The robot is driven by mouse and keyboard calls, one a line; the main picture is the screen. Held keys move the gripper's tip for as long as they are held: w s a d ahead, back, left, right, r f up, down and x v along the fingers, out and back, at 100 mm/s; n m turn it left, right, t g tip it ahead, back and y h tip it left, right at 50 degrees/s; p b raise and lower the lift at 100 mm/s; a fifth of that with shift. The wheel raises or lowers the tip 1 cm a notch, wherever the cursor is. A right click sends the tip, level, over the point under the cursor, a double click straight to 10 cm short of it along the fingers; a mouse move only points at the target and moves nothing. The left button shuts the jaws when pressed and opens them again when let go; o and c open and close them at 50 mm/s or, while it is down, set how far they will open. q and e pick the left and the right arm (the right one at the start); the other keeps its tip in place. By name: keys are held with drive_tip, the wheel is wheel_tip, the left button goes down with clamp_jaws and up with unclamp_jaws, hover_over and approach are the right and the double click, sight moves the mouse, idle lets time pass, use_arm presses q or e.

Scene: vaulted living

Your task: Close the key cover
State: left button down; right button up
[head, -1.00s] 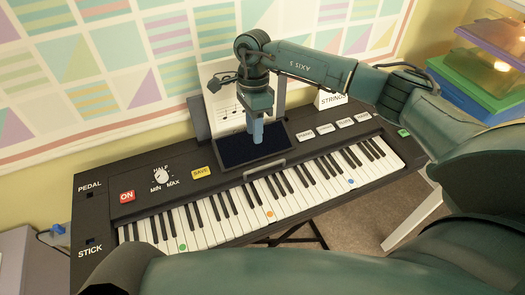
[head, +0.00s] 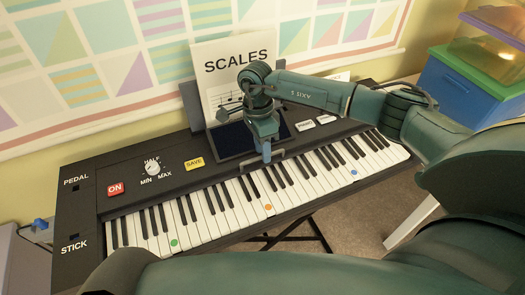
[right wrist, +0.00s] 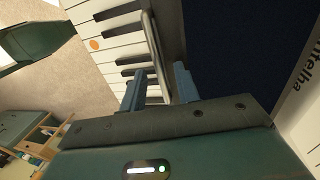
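The black keyboard (head: 120,200) stands with its white and black keys bare. The key cover's grey handle (head: 281,153) sits along the back edge of the keys, near the middle, partly hidden by my right gripper. My right gripper (head: 266,156) points down at this handle. In the right wrist view its two blue fingers (right wrist: 159,88) are apart, with a grey bar (right wrist: 160,45) running toward the gap between them. I cannot tell whether they touch it. The cover panel itself is not clearly visible. My left gripper is out of view.
A sheet marked SCALES (head: 235,70) stands behind a dark blue panel (head: 232,138). The ON button (head: 116,189), dial (head: 152,168) and SAVE button (head: 194,164) are on the left. Stacked bins (head: 460,92) stand at the right. My arm crosses the right side.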

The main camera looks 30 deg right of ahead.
drive_tip(key=shift+f, duration=0.1)
drive_tip(key=shift+c, duration=0.4)
clamp_jaws()
